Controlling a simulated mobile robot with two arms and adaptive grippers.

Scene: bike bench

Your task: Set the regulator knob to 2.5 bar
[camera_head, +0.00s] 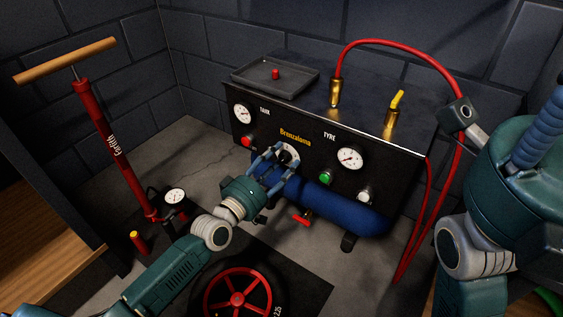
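The regulator knob (286,157) is a dark knob on a round white dial, low in the middle of the black compressor panel (312,157). My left gripper (279,161) is right at it, its blue fingers spread apart and reaching to the dial. They partly cover the knob, so I cannot tell whether they touch it, nor read its setting. The TYRE gauge (350,158) is right of the knob and the TANK gauge (242,114) at upper left; both are too small to read. My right gripper (540,130) is at the right edge, partly cut off.
A red button (247,141), a green button (326,177) and a pale knob (364,197) sit on the panel. A blue tank (335,208) is below. A red hose (405,48) arches above. A floor pump (110,140) stands left; a red-rimmed wheel (238,300) lies in front.

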